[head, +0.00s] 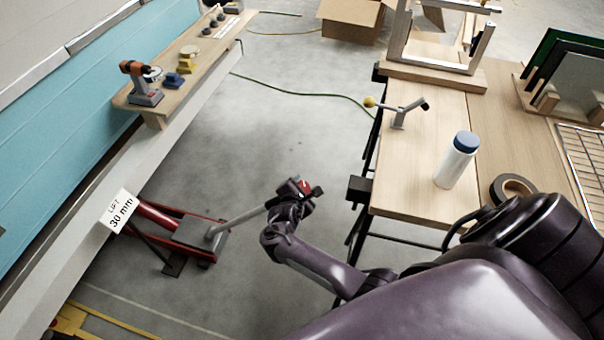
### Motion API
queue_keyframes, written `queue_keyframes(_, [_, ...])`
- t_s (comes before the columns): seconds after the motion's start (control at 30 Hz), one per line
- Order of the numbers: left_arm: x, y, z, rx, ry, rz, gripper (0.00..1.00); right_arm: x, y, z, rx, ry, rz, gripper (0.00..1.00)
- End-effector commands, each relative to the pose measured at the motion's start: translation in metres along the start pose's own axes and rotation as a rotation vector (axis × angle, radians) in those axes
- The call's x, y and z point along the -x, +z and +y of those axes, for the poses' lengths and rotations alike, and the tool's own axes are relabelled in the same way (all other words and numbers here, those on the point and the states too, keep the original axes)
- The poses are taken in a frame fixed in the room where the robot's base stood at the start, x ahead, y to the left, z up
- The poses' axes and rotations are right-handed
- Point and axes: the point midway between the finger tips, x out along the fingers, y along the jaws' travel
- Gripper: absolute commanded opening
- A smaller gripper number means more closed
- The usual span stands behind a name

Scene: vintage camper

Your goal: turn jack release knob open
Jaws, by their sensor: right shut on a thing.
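A red floor jack (170,228) stands on the floor beneath the edge of the camper. Its grey handle (240,219) slants up to the right from the jack. My right gripper (303,190) is at the handle's upper end, shut on a small red and black piece there, which appears to be the jack release knob (306,186). The fingers cover much of the knob, and its turn angle cannot be told. My left gripper is not in view.
A white "LIFT 30 mm" sign (119,211) hangs by the jack. A wooden workbench (413,185) at right carries a blue-capped white bottle (456,162) and a tape roll (511,188). A wooden shelf (190,62) along the camper holds small tools. Grey floor between is mostly clear.

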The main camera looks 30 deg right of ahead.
Motion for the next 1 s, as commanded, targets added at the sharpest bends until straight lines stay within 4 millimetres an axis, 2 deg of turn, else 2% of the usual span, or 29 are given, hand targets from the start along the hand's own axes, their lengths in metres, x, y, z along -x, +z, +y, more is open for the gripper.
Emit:
queue_keyframes(0.5, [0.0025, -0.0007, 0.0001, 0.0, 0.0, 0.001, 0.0, -0.0009, 0.0009, -0.0016, -0.008, -0.022, -0.001, 0.23])
queue_keyframes(0.53, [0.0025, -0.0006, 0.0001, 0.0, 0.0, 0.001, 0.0, -0.0009, 0.0009, -0.0016, -0.008, -0.022, -0.001, 0.47])
queue_keyframes(0.7, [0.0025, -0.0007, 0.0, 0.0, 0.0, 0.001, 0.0, -0.0008, 0.0007, -0.0013, -0.008, -0.021, -0.001, 0.67])
queue_keyframes(1.0, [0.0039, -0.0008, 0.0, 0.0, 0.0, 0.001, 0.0, 0.0027, 0.0003, -0.0006, -0.007, -0.019, 0.001, 0.67])
